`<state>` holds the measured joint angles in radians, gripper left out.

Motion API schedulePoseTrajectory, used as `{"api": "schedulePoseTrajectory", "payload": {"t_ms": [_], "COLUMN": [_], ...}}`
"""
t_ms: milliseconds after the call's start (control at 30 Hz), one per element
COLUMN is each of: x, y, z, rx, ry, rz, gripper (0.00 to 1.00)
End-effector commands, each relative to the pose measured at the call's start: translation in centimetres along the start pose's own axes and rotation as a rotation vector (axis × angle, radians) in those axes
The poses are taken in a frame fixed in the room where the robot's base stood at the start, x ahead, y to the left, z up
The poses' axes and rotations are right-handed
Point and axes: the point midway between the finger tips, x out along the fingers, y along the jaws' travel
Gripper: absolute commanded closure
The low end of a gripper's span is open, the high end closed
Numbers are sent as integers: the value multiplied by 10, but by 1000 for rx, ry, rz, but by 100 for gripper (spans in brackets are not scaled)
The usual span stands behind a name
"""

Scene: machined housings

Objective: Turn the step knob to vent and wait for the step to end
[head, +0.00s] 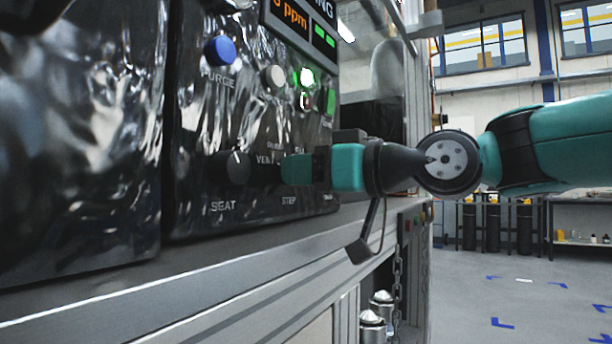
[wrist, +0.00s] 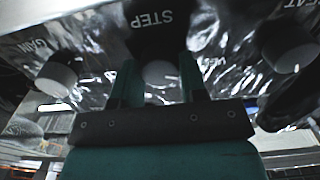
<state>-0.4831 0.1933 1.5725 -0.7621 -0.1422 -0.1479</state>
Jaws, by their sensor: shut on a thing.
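The step knob (wrist: 160,74) shows in the wrist view as a pale round end between my two fingers, beside the upside-down STEP label. My gripper (wrist: 158,82) has one teal finger on each side of the knob and is shut on it. In the head view my gripper (head: 284,169) reaches in from the right against the black panel and hides most of the step knob. Part of a label reading "VEN" (head: 264,160) shows just left of the fingers. Where the knob's pointer stands cannot be seen.
The seat knob (head: 237,167) is close left of my gripper; the gain knob (wrist: 57,76) is on its other side. A metal ledge (head: 200,270) runs below.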

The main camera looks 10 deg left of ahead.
Motion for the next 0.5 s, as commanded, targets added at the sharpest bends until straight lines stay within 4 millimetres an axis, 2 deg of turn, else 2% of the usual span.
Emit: {"api": "schedulePoseTrajectory", "payload": {"t_ms": [333, 367, 433, 500], "x": [0, 0, 0, 0], "y": [0, 0, 0, 0], "z": [1, 1, 1, 1], "rx": [-1, -1, -1, -1], "ry": [-2, -2, -2, -2], "rz": [0, 0, 0, 0], "gripper": [84, 54, 38, 35]}}
